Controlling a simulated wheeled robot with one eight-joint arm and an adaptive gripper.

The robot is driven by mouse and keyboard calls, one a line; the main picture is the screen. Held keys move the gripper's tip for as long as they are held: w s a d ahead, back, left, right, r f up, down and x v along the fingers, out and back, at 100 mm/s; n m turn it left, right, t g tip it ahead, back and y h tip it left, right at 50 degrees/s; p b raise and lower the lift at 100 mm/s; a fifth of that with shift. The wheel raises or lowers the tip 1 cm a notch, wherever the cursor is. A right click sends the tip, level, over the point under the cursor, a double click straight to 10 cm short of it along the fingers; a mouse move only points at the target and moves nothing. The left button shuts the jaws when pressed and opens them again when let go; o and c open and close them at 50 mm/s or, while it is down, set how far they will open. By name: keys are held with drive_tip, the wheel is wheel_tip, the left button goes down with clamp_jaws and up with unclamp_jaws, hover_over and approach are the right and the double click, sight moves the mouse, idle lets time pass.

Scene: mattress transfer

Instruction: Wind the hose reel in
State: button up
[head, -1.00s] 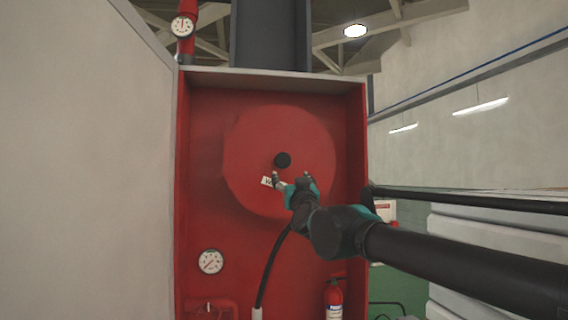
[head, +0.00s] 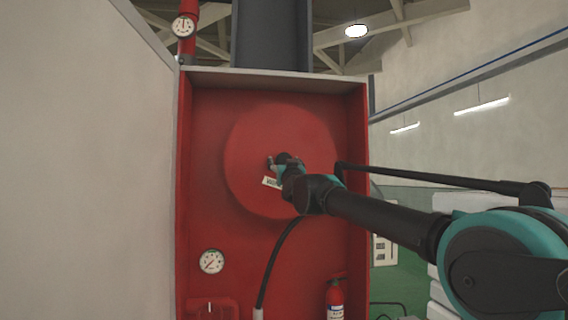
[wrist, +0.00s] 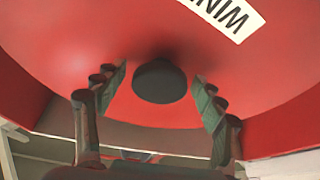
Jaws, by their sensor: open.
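The red hose reel (head: 250,140) is a round disc inside an open red cabinet. It fills most of the wrist view (wrist: 60,45). A dark round knob (wrist: 160,82) stands out from the reel's face. A white label (head: 271,181) sits below the knob, and in the wrist view the label (wrist: 222,14) shows part of a word. My gripper (head: 281,163) is in front of the reel's middle. In the wrist view my gripper (wrist: 163,86) is open, with one finger on each side of the knob and visible gaps to both. A black hose (head: 273,265) hangs below the reel.
The red cabinet (head: 359,150) has side walls close around the reel. A gauge (head: 211,262) is at its lower left and a fire extinguisher (head: 335,298) at its lower right. A pale wall (head: 80,160) stands at the left.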

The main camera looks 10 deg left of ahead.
drive_tip(key=shift+w, duration=0.1)
clamp_jaws()
drive_tip(key=shift+r, duration=0.1)
idle(0.4)
